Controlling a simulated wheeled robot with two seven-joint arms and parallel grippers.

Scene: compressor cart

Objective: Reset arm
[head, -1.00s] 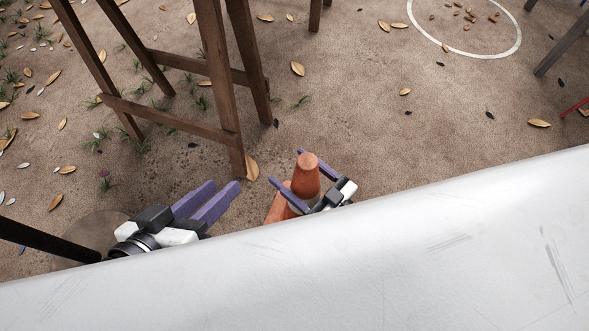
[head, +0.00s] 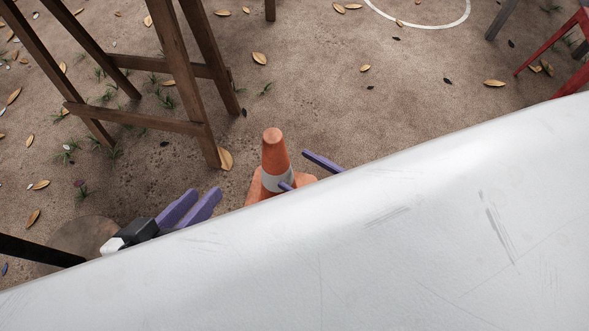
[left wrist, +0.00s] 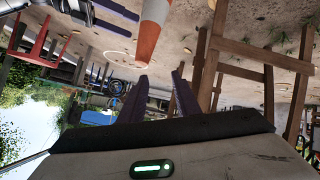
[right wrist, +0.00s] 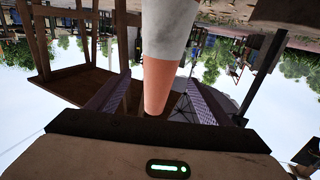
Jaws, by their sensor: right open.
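An orange cone with a white band (head: 274,152) stands upright on the ground in the head view. It also shows at the top of the left wrist view (left wrist: 153,35) and between the fingers in the right wrist view (right wrist: 162,75). My right gripper (head: 304,174) is open at the cone, its purple fingers apart; I cannot tell whether either touches it. My left gripper (head: 205,196) is empty, left of the cone, its fingers parted by a gap. A scratched white surface in the foreground hides both wrists and part of the cone's base.
A brown wooden stand (head: 190,80) rises just behind and left of the cone. A red frame (head: 552,45) is at the far right. A white ring (head: 440,24) lies at the top. Leaves and grass are scattered over open dirt between them.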

